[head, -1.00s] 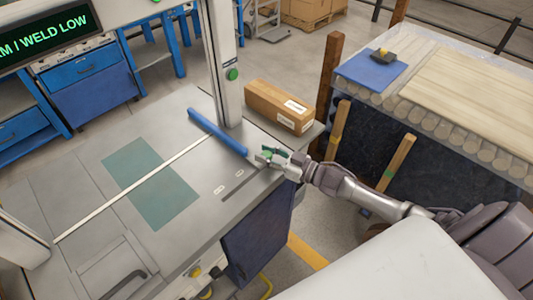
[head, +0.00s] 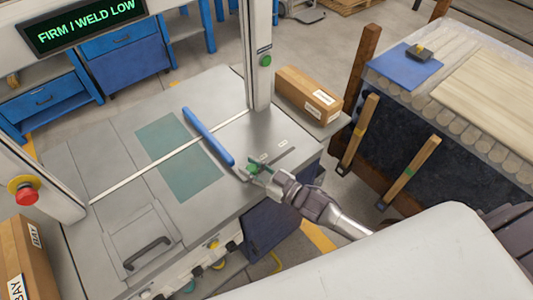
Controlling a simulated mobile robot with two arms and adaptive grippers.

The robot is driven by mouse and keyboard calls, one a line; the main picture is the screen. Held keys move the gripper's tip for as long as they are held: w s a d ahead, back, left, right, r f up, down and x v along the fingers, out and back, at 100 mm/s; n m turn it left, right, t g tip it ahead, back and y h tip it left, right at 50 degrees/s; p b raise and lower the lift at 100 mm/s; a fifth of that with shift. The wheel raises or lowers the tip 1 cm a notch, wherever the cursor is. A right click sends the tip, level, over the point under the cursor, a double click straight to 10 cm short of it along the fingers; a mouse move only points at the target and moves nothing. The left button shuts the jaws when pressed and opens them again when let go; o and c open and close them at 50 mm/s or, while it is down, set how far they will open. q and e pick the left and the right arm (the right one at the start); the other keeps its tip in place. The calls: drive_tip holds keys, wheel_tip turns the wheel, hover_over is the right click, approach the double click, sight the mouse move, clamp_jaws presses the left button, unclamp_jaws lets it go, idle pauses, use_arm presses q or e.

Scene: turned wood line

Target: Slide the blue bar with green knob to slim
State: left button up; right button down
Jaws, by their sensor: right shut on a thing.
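The blue bar (head: 207,136) lies across the grey machine table (head: 110,150), crossing the thin white strip next to the teal patch. My right gripper (head: 252,170) is at the bar's near end, shut on the green knob (head: 256,163), which its fingers partly hide. The gripper is by the slot's left end. My left gripper is not in view.
A display (head: 85,25) reads "FIRM / WELD LOW". A red stop button (head: 26,192) is at left.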

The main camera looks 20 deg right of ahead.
drive_tip(key=shift+s+a, duration=0.3)
drive_tip(key=shift+a, duration=0.4)
drive_tip(key=c, duration=0.8)
unclamp_jaws()
drive_tip(key=shift+a, duration=0.15)
drive_tip(key=shift+s+d, duration=0.2)
drive_tip(key=shift+d, duration=0.1)
drive_tip(key=v, duration=1.1)
drive_tip(key=shift+s+d, duration=0.1)
drive_tip(key=shift+s, duration=0.05)
